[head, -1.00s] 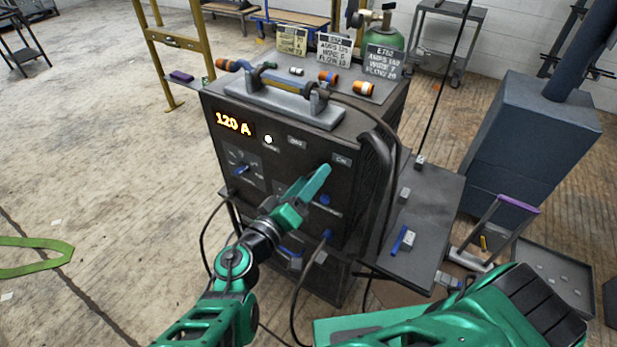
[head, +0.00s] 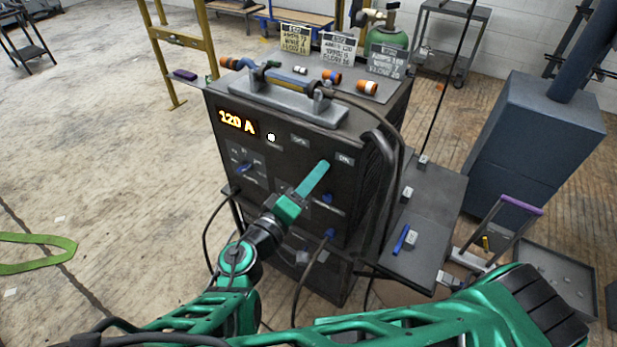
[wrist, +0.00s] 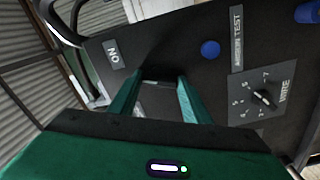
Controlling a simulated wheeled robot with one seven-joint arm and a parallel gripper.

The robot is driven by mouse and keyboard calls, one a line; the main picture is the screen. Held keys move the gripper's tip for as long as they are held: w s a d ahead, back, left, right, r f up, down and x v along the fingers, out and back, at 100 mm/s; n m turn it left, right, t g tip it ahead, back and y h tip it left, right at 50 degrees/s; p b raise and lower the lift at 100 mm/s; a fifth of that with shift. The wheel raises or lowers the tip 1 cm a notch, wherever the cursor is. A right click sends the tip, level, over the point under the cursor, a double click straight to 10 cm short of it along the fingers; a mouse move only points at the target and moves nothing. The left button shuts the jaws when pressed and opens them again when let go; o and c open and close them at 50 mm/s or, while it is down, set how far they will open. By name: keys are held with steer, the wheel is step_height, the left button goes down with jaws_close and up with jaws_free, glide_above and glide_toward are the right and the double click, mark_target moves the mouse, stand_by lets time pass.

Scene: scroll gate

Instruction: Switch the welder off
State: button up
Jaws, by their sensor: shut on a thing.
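The welder (head: 225,150) is a dark box cabinet. Its amber display (head: 237,122) is lit and reads 120 A, and a small white lamp (head: 271,137) glows beside it. My green gripper (head: 318,175) is at the right side of the front panel, just left of and below the ON label (head: 344,159). In the wrist view my gripper (wrist: 160,85) has its two fingers shut on a dark switch (wrist: 160,74), mostly hidden between them. The switch's exact position cannot be told.
A blue knob (head: 328,199) sits below my fingers, and another (head: 244,168) is at the panel's left. A torch with a cable (head: 303,85) lies on top. A side shelf (head: 430,215) stands right. Open floor (head: 120,180) lies left.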

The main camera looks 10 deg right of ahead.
steer(key=n, duration=1.2)
steer(key=shift+d+n, duration=0.1)
steer(key=shift+n, duration=0.2)
stand_by(0.4)
steer(key=o, duration=1.1)
steer(key=v, duration=1)
steer(key=shift+s+a, duration=0.2)
steer(key=shift+a, duration=0.1)
